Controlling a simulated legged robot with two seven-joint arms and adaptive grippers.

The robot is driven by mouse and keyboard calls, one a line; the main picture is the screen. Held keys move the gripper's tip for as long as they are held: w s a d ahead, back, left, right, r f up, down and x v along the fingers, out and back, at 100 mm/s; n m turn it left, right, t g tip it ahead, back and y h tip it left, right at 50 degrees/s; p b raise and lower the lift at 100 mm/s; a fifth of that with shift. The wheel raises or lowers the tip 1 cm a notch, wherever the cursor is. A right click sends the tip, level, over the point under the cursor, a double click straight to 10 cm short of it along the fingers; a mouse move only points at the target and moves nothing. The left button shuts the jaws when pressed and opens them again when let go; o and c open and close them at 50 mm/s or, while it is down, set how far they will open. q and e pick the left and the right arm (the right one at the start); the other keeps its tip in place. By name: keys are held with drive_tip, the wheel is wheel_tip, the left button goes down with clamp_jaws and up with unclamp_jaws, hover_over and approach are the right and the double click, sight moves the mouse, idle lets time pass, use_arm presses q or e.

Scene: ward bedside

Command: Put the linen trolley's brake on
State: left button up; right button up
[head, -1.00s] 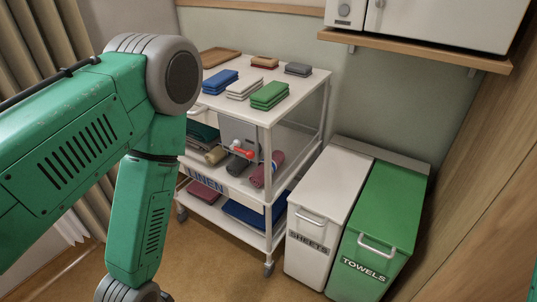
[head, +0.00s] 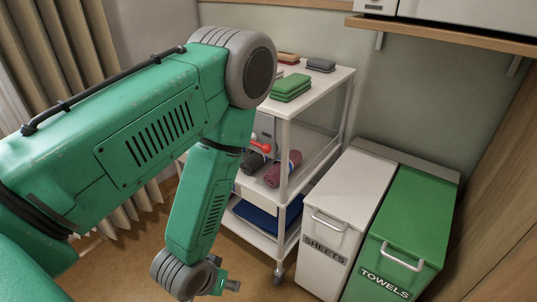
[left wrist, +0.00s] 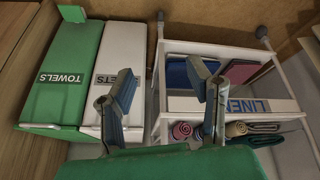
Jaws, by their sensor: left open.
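The white linen trolley (head: 328,82) stands against the wall in the head view, its left part hidden behind my left arm. A lever with a red end (head: 260,147) sits on a grey plate (head: 265,124) at its near side. A front castor (head: 278,274) shows at the floor. My left gripper (head: 231,285) is low in front of the trolley, only partly visible there. In the left wrist view, the gripper (left wrist: 160,82) is open and empty, its fingers apart. The trolley's LINEN panel (left wrist: 284,105) lies beyond it. The lever is not visible in that view.
A white SHEETS bin (head: 342,203) and a green TOWELS bin (head: 418,212) stand right of the trolley. Folded green cloths (head: 291,87) lie on its top and rolled cloths (head: 284,168) on a shelf. A wall shelf (head: 440,34) is above. Curtains (head: 70,50) hang at left.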

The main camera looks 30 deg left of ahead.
use_arm(q)
drive_tip(key=w+a+r+n+t+b, duration=0.1)
drive_tip(key=w+a+r+n+t, duration=0.15)
drive_tip(key=w, duration=0.35)
drive_tip(key=n+t+y+b, duration=0.3)
drive_tip(key=n+t, duration=0.5)
drive_tip(key=t, duration=0.2)
approach(265, 152)
drive_tip(key=shift+m, duration=0.25)
drive_tip(key=b+x, duration=0.2)
drive_tip(key=x, duration=0.8)
drive_tip(key=shift+w, duration=0.1)
drive_tip(key=shift+w+a, duration=0.25)
drive_tip(key=shift+w, duration=0.05)
drive_tip(key=shift+d, duration=0.1)
drive_tip(key=shift+c, duration=0.8)
clamp_jaws()
